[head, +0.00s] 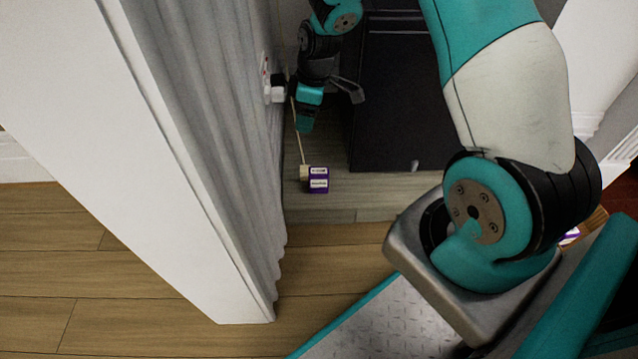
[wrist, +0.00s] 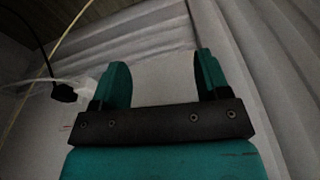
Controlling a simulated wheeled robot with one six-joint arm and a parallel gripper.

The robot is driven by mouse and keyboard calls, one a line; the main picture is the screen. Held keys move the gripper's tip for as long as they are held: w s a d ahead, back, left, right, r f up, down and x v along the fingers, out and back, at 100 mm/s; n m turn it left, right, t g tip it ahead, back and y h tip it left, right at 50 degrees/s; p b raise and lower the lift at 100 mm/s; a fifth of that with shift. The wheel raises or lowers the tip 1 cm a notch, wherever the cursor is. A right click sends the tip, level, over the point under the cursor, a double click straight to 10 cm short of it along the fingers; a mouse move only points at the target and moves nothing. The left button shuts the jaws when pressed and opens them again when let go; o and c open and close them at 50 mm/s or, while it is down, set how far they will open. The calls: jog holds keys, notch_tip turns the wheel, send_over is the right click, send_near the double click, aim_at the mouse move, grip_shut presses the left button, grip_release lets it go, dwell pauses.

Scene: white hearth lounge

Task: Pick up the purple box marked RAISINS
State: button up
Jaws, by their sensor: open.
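The small purple box (head: 319,187) with white labels sits on the floor in the nook between the grey curtain and the dark cabinet. Its lettering is too small to read in the head view. My gripper (head: 328,108) is above and behind the box, apart from it, close to the curtain and the wall outlet. In the wrist view my gripper (wrist: 160,75) shows two teal fingers spread wide with only pale wall or curtain between them. The box does not show in the wrist view.
A grey curtain (head: 215,90) hangs left of the box; a dark cabinet (head: 405,100) stands to its right. A plug (head: 276,94) sits in the wall, and a thin pale cord (head: 298,130) runs down towards the box. Wooden floor (head: 150,290) is clear at front left.

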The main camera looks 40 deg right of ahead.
jog(key=n, duration=0.2)
send_near(319, 171)
jog(key=f+b, duration=0.4)
jog(key=a+f+b, duration=0.1)
jog(key=f+b, duration=0.1)
jog(key=b, duration=0.1)
jog(key=shift+w+a+f, duration=0.1)
jog(key=shift+w+f, duration=0.15)
jog(key=f+b, duration=0.1)
jog(key=f, duration=0.1)
jog(key=f+b, duration=0.1)
jog(key=b, duration=0.1)
jog(key=f+b, duration=0.1)
jog(key=f, duration=0.1)
jog(key=shift+w+a+f+b, duration=0.15)
jog(key=shift+w+f+b, duration=0.2)
jog(key=shift+w, duration=0.05)
jog(key=shift+r, duration=0.1)
jog(key=c, duration=1)
